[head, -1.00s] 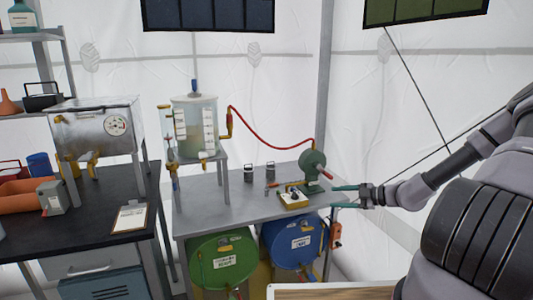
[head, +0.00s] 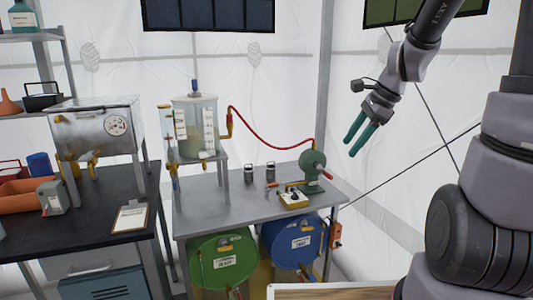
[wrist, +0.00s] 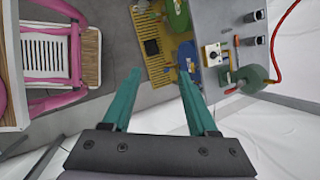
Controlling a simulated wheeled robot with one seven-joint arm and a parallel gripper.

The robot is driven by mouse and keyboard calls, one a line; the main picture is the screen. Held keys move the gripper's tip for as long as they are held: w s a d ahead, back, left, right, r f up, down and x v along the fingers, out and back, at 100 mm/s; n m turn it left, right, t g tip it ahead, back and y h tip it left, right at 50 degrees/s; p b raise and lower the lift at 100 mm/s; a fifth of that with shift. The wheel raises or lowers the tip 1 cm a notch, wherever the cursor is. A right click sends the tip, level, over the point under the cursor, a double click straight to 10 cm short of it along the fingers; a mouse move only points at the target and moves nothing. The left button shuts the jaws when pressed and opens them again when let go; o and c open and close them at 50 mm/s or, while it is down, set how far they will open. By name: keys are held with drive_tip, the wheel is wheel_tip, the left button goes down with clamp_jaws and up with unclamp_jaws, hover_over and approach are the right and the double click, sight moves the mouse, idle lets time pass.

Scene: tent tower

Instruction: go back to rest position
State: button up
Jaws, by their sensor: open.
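My gripper (head: 361,138) hangs in the air at the upper right of the head view, with its two teal fingers pointing down and to the left. The fingers are apart and nothing is between them. It is above and to the right of the grey metal table (head: 215,212), clear of everything on it. In the wrist view my gripper (wrist: 158,85) also shows open and empty, with the floor and the table far below.
The table holds a green pump (head: 313,165), a small yellow box with a dial (head: 294,199), and a clear tank (head: 195,130) with a red hose (head: 270,134). Green (head: 223,262) and blue (head: 292,242) drums lie beneath. A pink-framed chair (wrist: 45,60) shows in the wrist view.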

drive_tip(key=s+d+r+n+t+h, duration=0.2)
drive_tip(key=s+r+n+t, duration=0.2)
drive_tip(key=s+r+n, duration=0.8)
drive_tip(key=shift+s+r+n, duration=0.4)
drive_tip(key=shift+r+n, duration=0.05)
drive_tip(key=shift+n, duration=0.35)
idle(0.9)
